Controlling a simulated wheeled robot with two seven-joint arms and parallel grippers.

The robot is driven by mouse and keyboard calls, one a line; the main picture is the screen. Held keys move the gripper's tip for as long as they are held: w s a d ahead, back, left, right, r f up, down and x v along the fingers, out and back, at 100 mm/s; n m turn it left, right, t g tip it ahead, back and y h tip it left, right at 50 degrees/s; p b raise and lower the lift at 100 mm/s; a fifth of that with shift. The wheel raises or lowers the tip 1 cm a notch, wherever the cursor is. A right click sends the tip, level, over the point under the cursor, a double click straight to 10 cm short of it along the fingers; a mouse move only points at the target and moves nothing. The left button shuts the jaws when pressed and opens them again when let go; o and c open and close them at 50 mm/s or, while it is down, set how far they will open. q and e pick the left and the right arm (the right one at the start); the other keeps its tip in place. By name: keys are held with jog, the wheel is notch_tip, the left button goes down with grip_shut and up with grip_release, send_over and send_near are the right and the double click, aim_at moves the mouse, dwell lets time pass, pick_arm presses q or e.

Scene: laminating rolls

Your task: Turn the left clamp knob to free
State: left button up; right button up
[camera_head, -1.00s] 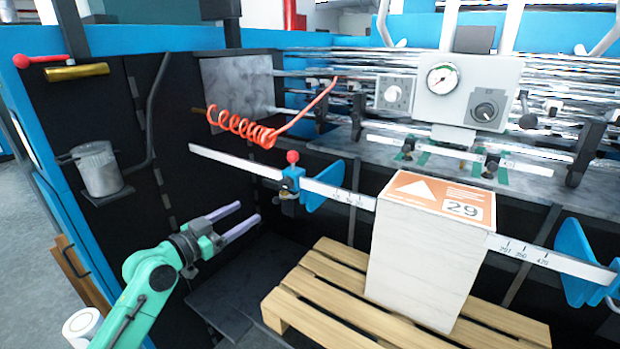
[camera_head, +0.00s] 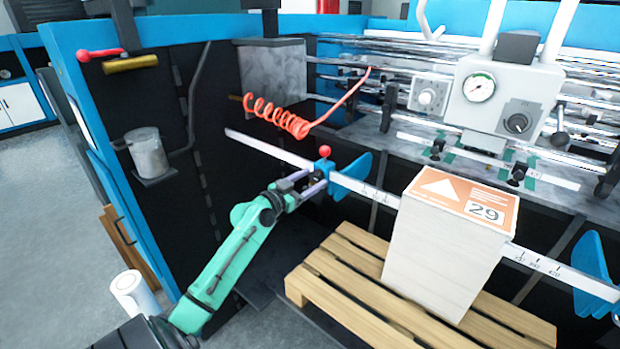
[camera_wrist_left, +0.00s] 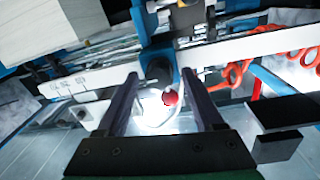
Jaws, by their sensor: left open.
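The left clamp is a small blue block (camera_head: 322,168) on the white ruled bar, with a red ball (camera_head: 325,151) on top and a blue plate (camera_head: 352,176) to its right. My left gripper (camera_head: 314,181) is open at the clamp's near side. In the left wrist view, its two dark fingers (camera_wrist_left: 160,77) stand apart on either side of a dark round knob (camera_wrist_left: 158,67) on the blue clamp. The red ball (camera_wrist_left: 170,97) also shows between the fingers there. I cannot tell whether the fingers touch the knob. My right gripper is not in view.
The white ruled bar (camera_head: 262,146) crosses the machine front. A paper stack (camera_head: 440,255) with an orange label stands on a wooden pallet (camera_head: 350,284) to the right. A red coiled hose (camera_head: 285,120) hangs above the bar. A second blue plate (camera_head: 590,265) sits far right.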

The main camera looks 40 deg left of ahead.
pick_arm(q)
jog(key=shift+w, duration=0.1)
grip_shut()
